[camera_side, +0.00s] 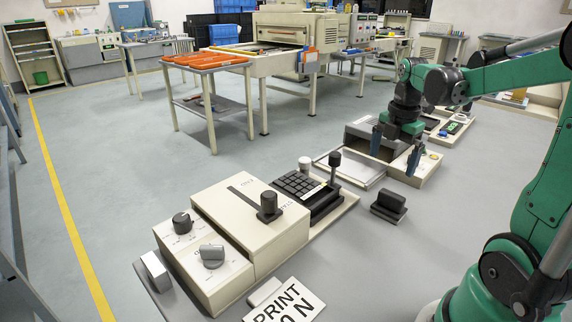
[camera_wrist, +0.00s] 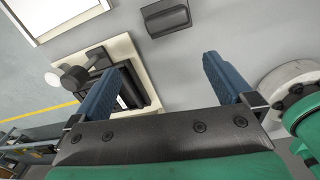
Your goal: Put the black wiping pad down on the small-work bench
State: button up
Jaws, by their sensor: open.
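The black wiping pad (camera_side: 388,207) is a dark block with a raised grip on top. It rests upright on the grey bench top (camera_side: 365,255), to the right of the keypad, and nothing holds it. My gripper (camera_side: 396,150) hangs above and behind the pad in the side view. Its two blue fingers are wide apart with nothing between them, as the wrist view also shows at my gripper (camera_wrist: 163,68). The fingers are clear of the pad.
A cream control box (camera_side: 235,215) with black and grey knobs stands to the pad's left. A black keypad (camera_side: 300,187) with a dark upright lever (camera_side: 334,165) is close by. A pale tray (camera_side: 350,172) lies behind. A "PRINT" card (camera_side: 290,302) lies in front. Bench top right of the pad is clear.

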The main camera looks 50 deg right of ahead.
jog(key=w+a+m+t, duration=0.2)
jog(key=a+m+t, duration=0.4)
jog(key=a+m, duration=1)
jog(key=a, duration=0.4)
jog(key=shift+r+t, duration=0.35)
jog(key=shift+t, duration=0.05)
